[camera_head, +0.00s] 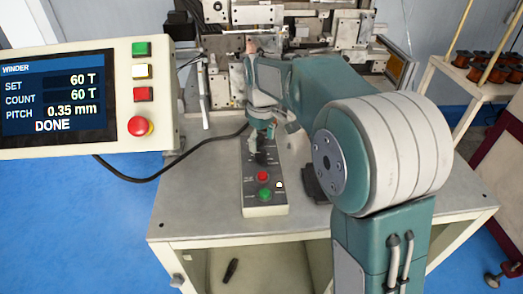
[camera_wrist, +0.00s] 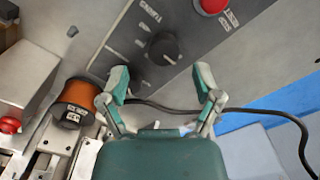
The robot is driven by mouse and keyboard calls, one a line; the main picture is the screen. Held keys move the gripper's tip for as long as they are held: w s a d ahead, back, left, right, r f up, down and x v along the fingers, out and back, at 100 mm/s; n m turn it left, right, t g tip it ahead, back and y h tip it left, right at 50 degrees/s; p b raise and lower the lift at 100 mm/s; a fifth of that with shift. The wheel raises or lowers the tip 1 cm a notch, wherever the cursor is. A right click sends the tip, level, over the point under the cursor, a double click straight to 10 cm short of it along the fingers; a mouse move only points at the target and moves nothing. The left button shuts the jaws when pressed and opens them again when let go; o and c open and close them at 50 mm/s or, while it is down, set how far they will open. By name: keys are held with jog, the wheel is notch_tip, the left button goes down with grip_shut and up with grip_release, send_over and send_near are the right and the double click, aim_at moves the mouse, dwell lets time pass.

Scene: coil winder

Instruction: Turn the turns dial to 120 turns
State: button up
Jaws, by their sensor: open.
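The turns dial (camera_wrist: 164,47) is a round black knob on the dark face of the control box (camera_wrist: 128,42). In the head view the control box (camera_head: 283,211) lies on the machine table, its dial end largely hidden by my gripper (camera_head: 262,132). In the wrist view my gripper (camera_wrist: 161,82) is open, its two fingers spread wide, with nothing between the tips. The dial is just beyond the fingertips, roughly centred between them and apart from both. The winder display (camera_head: 55,98) reads SET 60 T, COUNT 60 T, PITCH 0.35 mm and DONE.
A red button (camera_head: 264,176) and a green button (camera_head: 265,195) sit on the same box. A copper-coloured spool (camera_wrist: 80,95) is left of my gripper in the wrist view. A black cable (camera_head: 165,175) crosses the table. The winder machine (camera_head: 300,45) stands behind.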

aim_at(260, 152)
jog(key=f, duration=0.2)
jog(key=a+f, duration=0.1)
jog(key=shift+f, duration=0.4)
jog(key=shift+d, duration=0.35)
jog(key=c, duration=1.1)
jog(key=shift+a, duration=0.15)
grip_shut()
jog(key=shift+m, duration=0.4)
jog(key=m, duration=0.3)
jog(key=shift+m, duration=2.4)
